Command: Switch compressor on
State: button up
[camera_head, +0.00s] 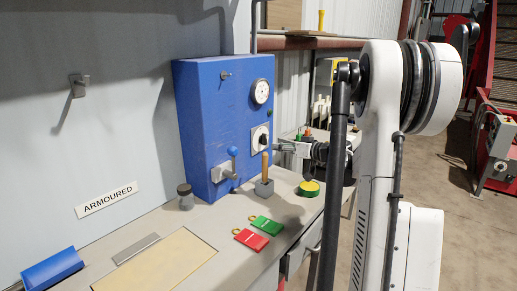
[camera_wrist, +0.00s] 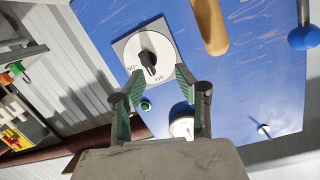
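The blue compressor box (camera_head: 212,120) stands at the back of the bench. Its rotary switch (camera_head: 261,139) has a black knob on a round white dial. In the wrist view the switch (camera_wrist: 148,62) shows ON and OFF marks, and the knob's narrow end lies near the OFF mark. My gripper (camera_head: 280,147) is just in front of the switch. In the wrist view my gripper (camera_wrist: 158,78) is open, its green-padded fingers apart with nothing between them. The fingertips overlap the dial's lower edge in the picture; I cannot tell whether they touch it.
A pressure gauge (camera_head: 260,91) sits above the switch and a blue-balled lever (camera_head: 232,153) to its left. A wooden-handled tool (camera_head: 264,166) stands upright below the switch. Green (camera_head: 267,225) and red (camera_head: 251,239) tags and a green-yellow round item (camera_head: 309,188) lie on the bench.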

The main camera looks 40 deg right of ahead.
aim_at(266, 144)
jog(key=s+d+f+n+t+y, duration=0.1)
jog(key=s+d+f+n+t, duration=0.15)
jog(key=d, duration=0.25)
jog(key=shift+g, duration=0.35)
jog(key=b+x, duration=0.1)
jog(key=x, duration=0.7)
jog(key=b+x, duration=0.1)
jog(key=x, duration=0.4)
jog(key=shift+a+f+b, duration=0.2)
jog(key=shift+a+b, duration=0.1)
jog(key=shift+a, duration=0.15)
